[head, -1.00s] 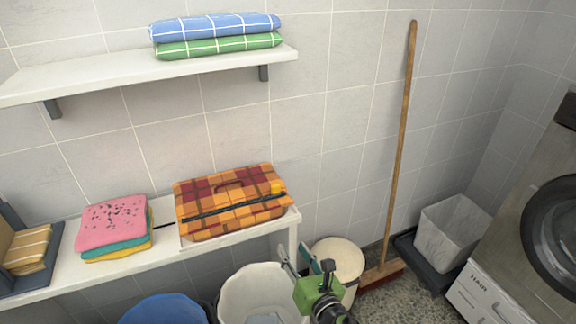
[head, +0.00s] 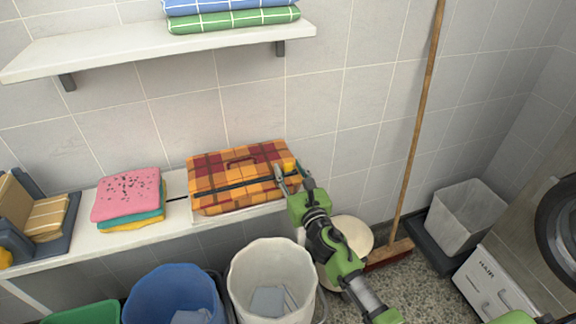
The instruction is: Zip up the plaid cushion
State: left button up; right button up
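The plaid cushion (head: 225,181), orange, red and brown, lies at the right end of the low white shelf. A dark zipper line runs along its front, and a small dark handle shows on its top. A yellow tab (head: 288,164) shows at its right end. My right gripper (head: 287,178) is at the cushion's right end, just by the tab. Its fingers look apart, one on the cushion side and one to the right. I cannot tell whether they touch the tab. My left gripper is not in view.
Folded pink, teal and yellow towels (head: 128,196) lie left of the cushion. A blue bin (head: 170,290) and a white bin (head: 272,275) stand below the shelf. A broom (head: 419,125) leans on the wall at right. The upper shelf (head: 150,45) holds folded towels.

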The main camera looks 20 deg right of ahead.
jog(key=shift+w, duration=0.95)
grip_shut()
jog(key=shift+a, duration=0.1)
